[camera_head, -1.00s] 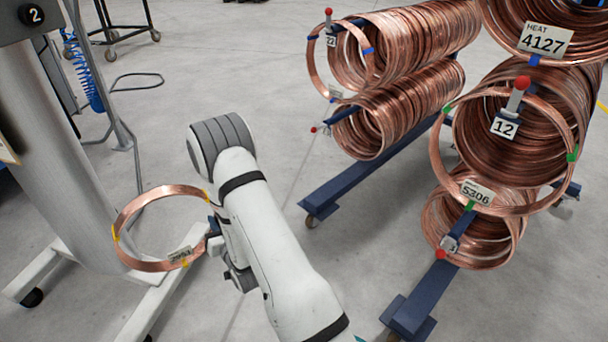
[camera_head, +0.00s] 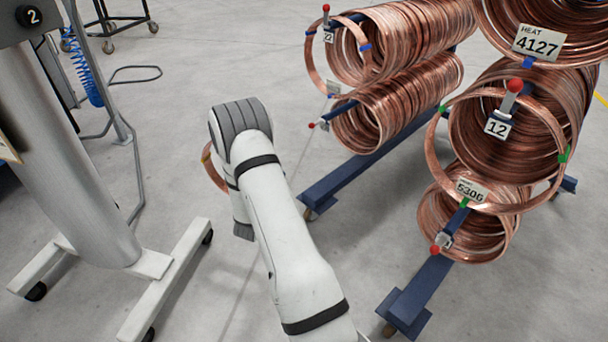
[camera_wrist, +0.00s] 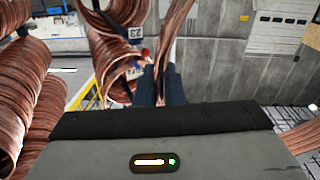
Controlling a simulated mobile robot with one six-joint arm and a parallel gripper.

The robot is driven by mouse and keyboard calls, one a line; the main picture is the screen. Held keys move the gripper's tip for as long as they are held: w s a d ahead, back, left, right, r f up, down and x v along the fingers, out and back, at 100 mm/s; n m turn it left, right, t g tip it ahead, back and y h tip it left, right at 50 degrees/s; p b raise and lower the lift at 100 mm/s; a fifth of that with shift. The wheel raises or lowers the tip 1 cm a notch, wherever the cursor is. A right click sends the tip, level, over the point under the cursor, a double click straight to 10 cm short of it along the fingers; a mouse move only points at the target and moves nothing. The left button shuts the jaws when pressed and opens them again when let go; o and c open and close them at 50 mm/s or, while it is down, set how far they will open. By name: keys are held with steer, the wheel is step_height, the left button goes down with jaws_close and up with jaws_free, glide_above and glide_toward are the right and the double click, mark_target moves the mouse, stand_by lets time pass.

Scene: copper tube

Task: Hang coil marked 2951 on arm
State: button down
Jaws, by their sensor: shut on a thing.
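My gripper (camera_wrist: 164,86) shows at the middle of the wrist view, its dark blue fingers shut on a copper coil (camera_wrist: 176,32). The coil rises from between the fingers to the top edge. In the head view only a small copper arc of this coil (camera_head: 207,154) shows left of my arm; the rest of it and my gripper are hidden behind the arm. Its tag number cannot be read now. In the wrist view, a rack arm's red knob (camera_wrist: 145,52) and number plate (camera_wrist: 135,33) are just left of the held coil.
A rack with copper coils stands at right; its arm plate 12 (camera_head: 498,128) and tags 4127 (camera_head: 537,42) and 5306 (camera_head: 471,190) show. Another loaded rack arm has a plate (camera_head: 328,37) at upper centre. A grey column (camera_head: 80,170) with legs stands left. Floor between is clear.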

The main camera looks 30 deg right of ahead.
steer(key=s+d+m+g+h, duration=0.3)
steer(key=s+d+g, duration=0.1)
steer(key=d+g, duration=0.35)
steer(key=w+d+f+b, duration=0.1)
steer(key=w+d+b, duration=0.1)
steer(key=d, duration=1.3)
steer(key=w+d+f+b, duration=0.1)
steer(key=w+d+b, duration=0.2)
steer(key=d, duration=1.1)
steer(key=shift+d, duration=0.35)
stand_by(0.9)
steer(key=shift+w+f, duration=0.1)
steer(key=shift+f, duration=0.05)
stand_by(0.4)
